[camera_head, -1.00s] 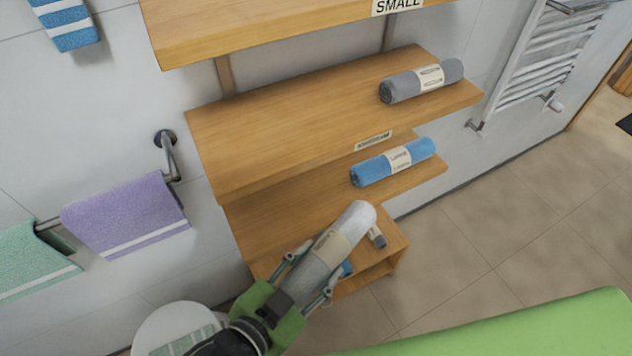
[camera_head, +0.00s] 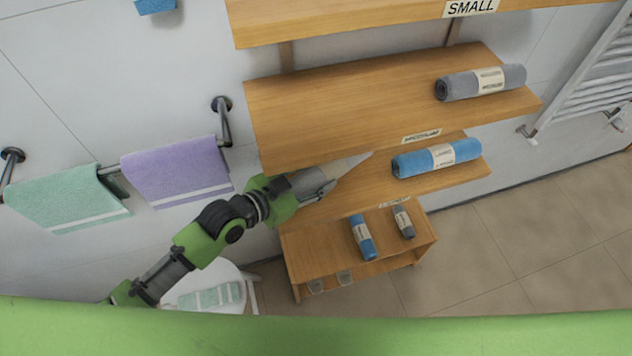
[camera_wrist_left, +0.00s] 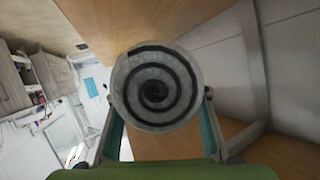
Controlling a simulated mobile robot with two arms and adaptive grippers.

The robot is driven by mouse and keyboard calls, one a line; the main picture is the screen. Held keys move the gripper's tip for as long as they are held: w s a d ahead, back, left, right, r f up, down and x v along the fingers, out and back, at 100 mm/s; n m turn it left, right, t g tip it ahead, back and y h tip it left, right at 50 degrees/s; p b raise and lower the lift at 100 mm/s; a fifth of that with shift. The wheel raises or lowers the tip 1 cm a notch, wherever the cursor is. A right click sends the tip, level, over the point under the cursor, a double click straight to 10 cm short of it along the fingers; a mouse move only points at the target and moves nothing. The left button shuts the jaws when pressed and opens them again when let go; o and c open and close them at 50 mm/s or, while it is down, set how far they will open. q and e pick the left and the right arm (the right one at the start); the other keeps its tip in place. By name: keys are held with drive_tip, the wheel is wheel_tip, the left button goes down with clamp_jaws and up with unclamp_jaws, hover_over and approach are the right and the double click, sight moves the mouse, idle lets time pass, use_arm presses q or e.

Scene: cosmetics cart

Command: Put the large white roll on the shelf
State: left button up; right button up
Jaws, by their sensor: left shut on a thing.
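My left gripper (camera_head: 326,188) is shut on the large white roll (camera_head: 350,166), which points away from it to the right. In the left wrist view the roll (camera_wrist_left: 157,87) shows its round end with a dark spiral, between the two fingers. My right gripper is not in view.
A blue roll (camera_head: 437,157) lies on the right of the same shelf, and a grey roll (camera_head: 480,82) lies on the shelf above. A low unit (camera_head: 290,245) below holds small rolls. Purple (camera_head: 176,172) and green (camera_head: 66,193) towels hang at the left.

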use_arm(q)
wheel_tip(320, 180, down, 3)
drive_tip(key=shift+f, duration=0.1)
drive_tip(key=shift+w+f+p, duration=0.2)
drive_tip(key=shift+f+p, duration=0.1)
drive_tip(key=shift+f, duration=0.2)
drive_tip(key=o, duration=1.5)
drive_tip(key=shift+s, duration=0.1)
drive_tip(key=b+v, duration=0.1)
drive_tip(key=v, duration=1.1)
